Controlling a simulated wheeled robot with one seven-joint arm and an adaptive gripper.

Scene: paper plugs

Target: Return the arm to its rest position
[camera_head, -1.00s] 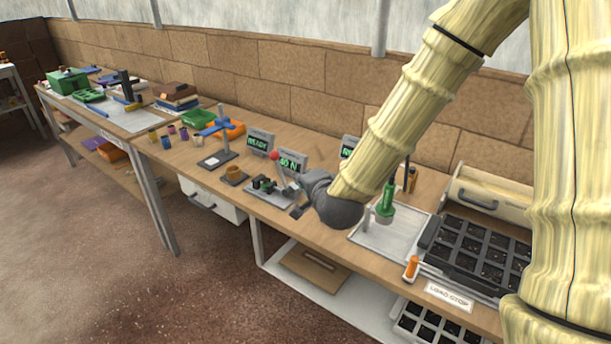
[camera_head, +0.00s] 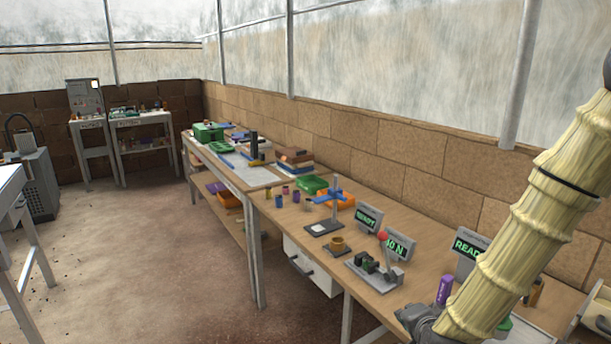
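My arm (camera_head: 530,225) comes in from the right edge with pale, ribbed, bamboo-like links. It slopes down and left over the near end of the workbench (camera_head: 415,215). A dark grey part (camera_head: 420,322) at its lower end shows at the bottom edge, near the bench's front edge. I cannot make out fingertips there, or whether anything is held. The lower part is cut off by the frame.
A small press fixture (camera_head: 375,272) with a red-knobbed lever stands left of my arm, by readout displays (camera_head: 398,246). A purple cylinder (camera_head: 444,290) stands close beside the arm. Blue stand (camera_head: 325,215) and small cups are farther back. The floor (camera_head: 150,260) left of the bench is open.

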